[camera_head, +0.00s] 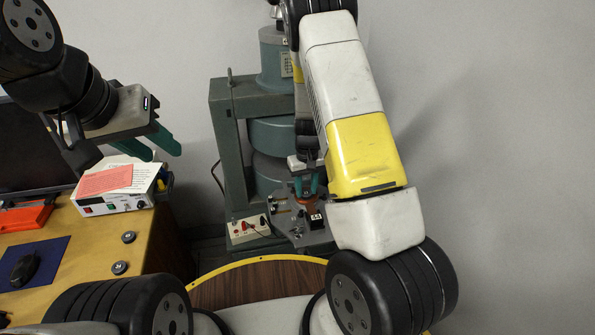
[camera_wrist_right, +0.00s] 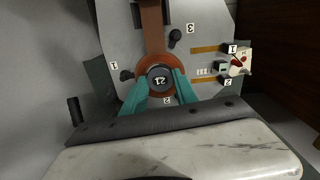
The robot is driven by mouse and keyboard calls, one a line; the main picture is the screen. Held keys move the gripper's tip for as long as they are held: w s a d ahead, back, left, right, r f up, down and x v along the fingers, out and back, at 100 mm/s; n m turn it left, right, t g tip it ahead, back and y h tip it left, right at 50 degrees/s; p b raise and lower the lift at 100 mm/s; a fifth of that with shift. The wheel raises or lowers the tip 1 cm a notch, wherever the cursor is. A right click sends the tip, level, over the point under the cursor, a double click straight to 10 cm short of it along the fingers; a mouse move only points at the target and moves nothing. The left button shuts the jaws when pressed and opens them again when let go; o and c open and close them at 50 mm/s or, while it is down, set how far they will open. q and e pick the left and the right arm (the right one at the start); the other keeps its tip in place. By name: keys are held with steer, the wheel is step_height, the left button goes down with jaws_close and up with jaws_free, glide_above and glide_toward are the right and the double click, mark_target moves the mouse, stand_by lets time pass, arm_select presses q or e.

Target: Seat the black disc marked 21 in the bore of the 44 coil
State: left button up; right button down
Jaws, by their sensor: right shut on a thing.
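The black disc marked 21 (camera_wrist_right: 159,92) is between the teal fingertips of my right gripper (camera_wrist_right: 159,86), which is shut on it. Its label faces the wrist camera. An orange-brown coil ring (camera_wrist_right: 156,32) with a straight arm surrounds the disc in the right wrist view; I cannot tell whether the disc is above the bore or in it. In the head view the right gripper (camera_head: 305,187) points down over the orange coil (camera_head: 304,198), and the disc is hidden. A dark block with a white label (camera_head: 316,218) sits beside it. My left gripper (camera_head: 164,153) is open and empty.
The coil sits on a grey plate (camera_wrist_right: 200,22) with black knobs (camera_wrist_right: 175,37) and numbered labels. A tall green-grey machine (camera_head: 225,150) stands behind it. A white power supply (camera_head: 115,190) and two small discs (camera_head: 128,237) are on the wooden bench (camera_head: 85,255) at left.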

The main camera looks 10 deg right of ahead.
steer(key=shift+f, duration=0.3)
steer(key=c, duration=1)
jaws_free()
steer(key=shift+s+f, duration=0.15)
steer(key=shift+o, duration=0.2)
step_height(320, 180, up, 13)
step_height(320, 180, up, 17)
steer(key=t+y, duration=0.2)
steer(key=t, duration=0.1)
glide_above(306, 192)
steer(key=s+a, duration=0.2)
steer(key=s, duration=0.8)
steer(key=s+r+t, duration=0.1)
steer(key=s+r, duration=0.2)
steer(key=s, duration=0.4)
steer(key=s+r+m+t, duration=0.1)
steer(key=s+r+t, duration=0.1)
steer(key=s+r, duration=0.2)
steer(key=s, duration=0.3)
steer(key=shift+s+r, duration=0.15)
steer(key=shift+s, duration=0.1)
steer(key=shift+a, duration=0.1)
